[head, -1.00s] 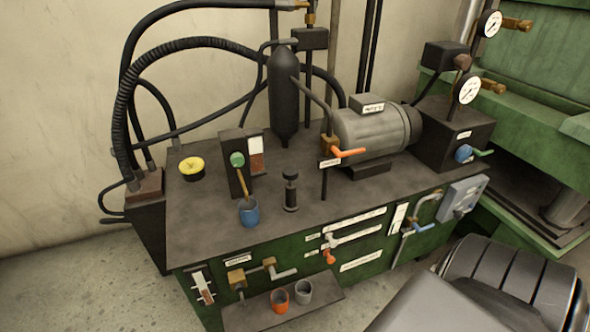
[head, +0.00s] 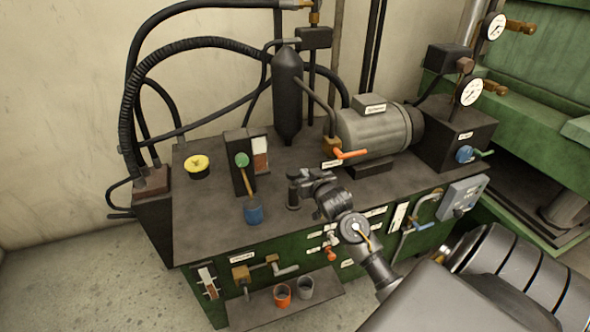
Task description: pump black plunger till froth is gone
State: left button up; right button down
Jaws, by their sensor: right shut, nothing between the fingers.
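The black plunger (head: 293,202) stands on the dark bench top, and its lower body shows below my right gripper (head: 296,182). The gripper is shut with nothing held, at or just over the plunger's top. It hides the plunger's knob, so I cannot tell whether they touch or how far the plunger is down. A small sight glass (head: 260,154) with brown fluid and a pale upper part stands behind, to the left. Froth is too small to make out. My left gripper is not in view.
An orange-handled valve (head: 350,154), a black cylinder (head: 287,95) and a grey motor (head: 372,138) stand behind. Orange (head: 282,295) and grey (head: 306,288) cups sit on the low front shelf.

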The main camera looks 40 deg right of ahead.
jog(key=shift+r, duration=0.4)
jog(key=shift+d, duration=0.1)
jog(key=p, duration=0.2)
send_over(295, 175)
notch_tip(295, 175, down, 2)
jog(key=shift+s+d+f, duration=0.1)
jog(key=shift+s+d, duration=0.05)
jog(key=f+p, duration=0.1)
jog(key=f, duration=0.2)
jog(key=shift+w, duration=0.2)
jog(key=shift+f+p, duration=0.3)
jog(key=shift+f, duration=0.4)
